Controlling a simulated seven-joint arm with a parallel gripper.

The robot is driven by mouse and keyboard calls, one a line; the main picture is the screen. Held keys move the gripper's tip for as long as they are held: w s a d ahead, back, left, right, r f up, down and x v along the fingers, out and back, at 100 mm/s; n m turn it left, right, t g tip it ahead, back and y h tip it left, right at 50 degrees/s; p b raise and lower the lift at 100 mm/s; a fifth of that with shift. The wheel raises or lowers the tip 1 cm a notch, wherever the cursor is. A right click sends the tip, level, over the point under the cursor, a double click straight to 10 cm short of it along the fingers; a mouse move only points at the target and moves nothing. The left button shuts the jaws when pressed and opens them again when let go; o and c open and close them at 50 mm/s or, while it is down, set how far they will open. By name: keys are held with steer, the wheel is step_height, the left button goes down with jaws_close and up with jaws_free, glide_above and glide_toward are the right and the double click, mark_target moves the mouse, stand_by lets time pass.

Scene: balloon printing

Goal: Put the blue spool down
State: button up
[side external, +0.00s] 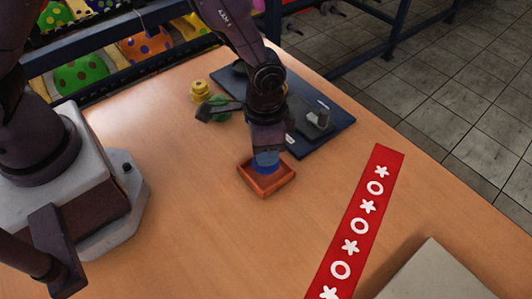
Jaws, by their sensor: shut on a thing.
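The blue spool (266,161) is in the side external view, near the middle of the table. My gripper (267,150) points down and is shut on it. The spool is at or just above a small square orange-brown tray (264,190); I cannot tell whether it touches the tray floor. My gripper hides the upper part of the spool, and its fingers are hard to make out.
A dark board (325,136) with a small grey metal fixture (319,115) lies behind the tray. A yellow spool (200,91) and a green spool (217,104) stand left of it. A red patterned strip (358,225) and a pale grey block (436,275) lie to the right. The table's front middle is clear.

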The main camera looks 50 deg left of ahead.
steer(key=shift+f, duration=1.6)
steer(key=shift+f, duration=0.1)
steer(key=o, duration=0.8)
step_height(320, 180, up, 12)
steer(key=shift+r, duration=0.25)
